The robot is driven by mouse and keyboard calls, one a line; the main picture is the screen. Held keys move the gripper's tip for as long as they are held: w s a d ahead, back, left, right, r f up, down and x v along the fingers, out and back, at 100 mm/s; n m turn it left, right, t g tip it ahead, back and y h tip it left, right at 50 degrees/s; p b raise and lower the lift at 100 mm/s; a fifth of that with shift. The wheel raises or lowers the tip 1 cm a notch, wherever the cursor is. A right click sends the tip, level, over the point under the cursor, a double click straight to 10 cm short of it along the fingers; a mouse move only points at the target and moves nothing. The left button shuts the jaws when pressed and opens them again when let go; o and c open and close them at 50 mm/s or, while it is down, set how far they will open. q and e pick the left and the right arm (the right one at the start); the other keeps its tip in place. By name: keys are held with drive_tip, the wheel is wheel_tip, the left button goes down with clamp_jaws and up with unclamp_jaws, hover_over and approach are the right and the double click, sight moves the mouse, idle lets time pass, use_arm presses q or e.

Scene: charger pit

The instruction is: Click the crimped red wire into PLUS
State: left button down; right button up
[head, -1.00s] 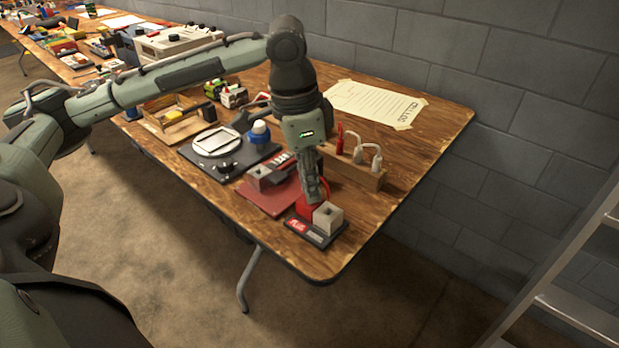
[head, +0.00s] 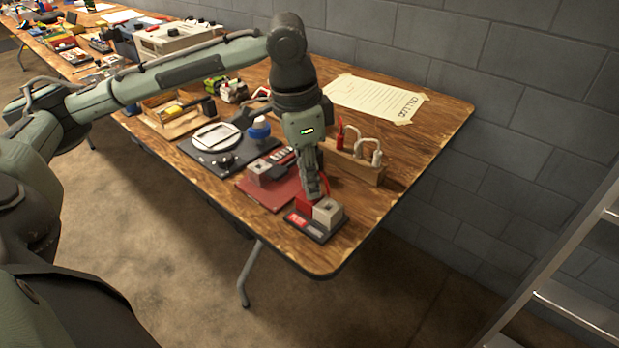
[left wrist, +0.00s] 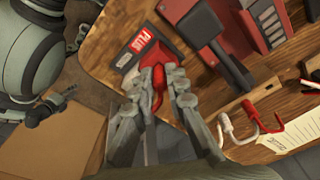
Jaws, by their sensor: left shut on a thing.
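My left gripper (head: 318,192) points down over the front corner of the table and is shut on the red wire (left wrist: 157,88). A red curve of this wire shows beside the fingers in the head view (head: 325,186). The PLUS block (head: 303,204) is red, with a red PLUS label (head: 296,219) on a dark base; the label also shows in the left wrist view (left wrist: 143,43). The fingertips are at the red block. The fingers hide the wire's end, so I cannot tell whether it is seated. A gripper-like dark part, perhaps my right gripper (left wrist: 48,107), shows at the left wrist view's left.
A grey block (head: 328,211) stands beside the red one. A wooden rack (head: 365,174) with red and white leads is close behind the gripper. A paper sheet (head: 372,98) lies behind.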

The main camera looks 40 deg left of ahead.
use_arm(q)
drive_tip(key=shift+f, duration=0.2)
idle(0.7)
idle(0.7)
drive_tip(key=c, duration=1.5)
unclamp_jaws()
drive_tip(key=shift+o, duration=0.2)
drive_tip(key=shift+r, duration=0.15)
drive_tip(key=shift+r, duration=3.35)
